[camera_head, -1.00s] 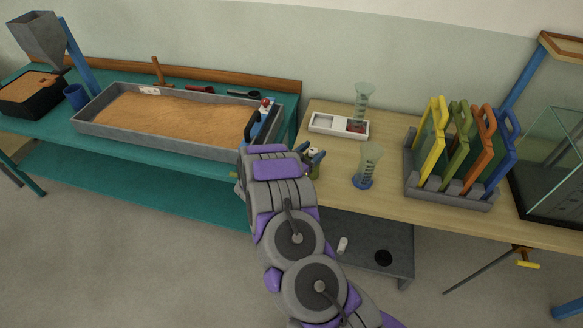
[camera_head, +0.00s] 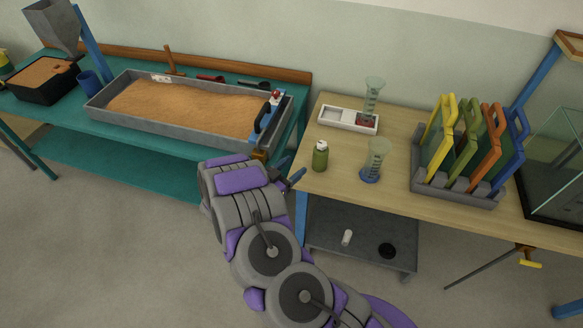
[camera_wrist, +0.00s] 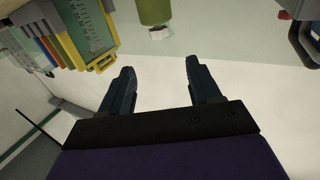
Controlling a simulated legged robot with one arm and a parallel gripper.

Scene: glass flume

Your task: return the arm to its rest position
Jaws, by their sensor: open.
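My gripper (camera_head: 290,181) is at the left edge of the wooden table, in front of the gap beside the teal bench, with my purple and grey arm reaching up to it from the bottom. In the wrist view my gripper (camera_wrist: 158,82) has its two dark fingers wide apart with nothing between them. A green bottle with a pale cap (camera_head: 320,157) stands upright on the table to the right of the gripper, apart from it. The bottle also shows in the wrist view (camera_wrist: 154,12), beyond the fingertips.
The wooden table (camera_head: 340,185) holds two graduated cylinders (camera_head: 374,95) (camera_head: 377,158), a white tray (camera_head: 335,117) and a rack of coloured frames (camera_head: 465,192). A sand tray (camera_head: 150,126) lies on the teal bench (camera_head: 110,155). A low grey platform (camera_head: 350,228) is below the table. Open floor lies in front.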

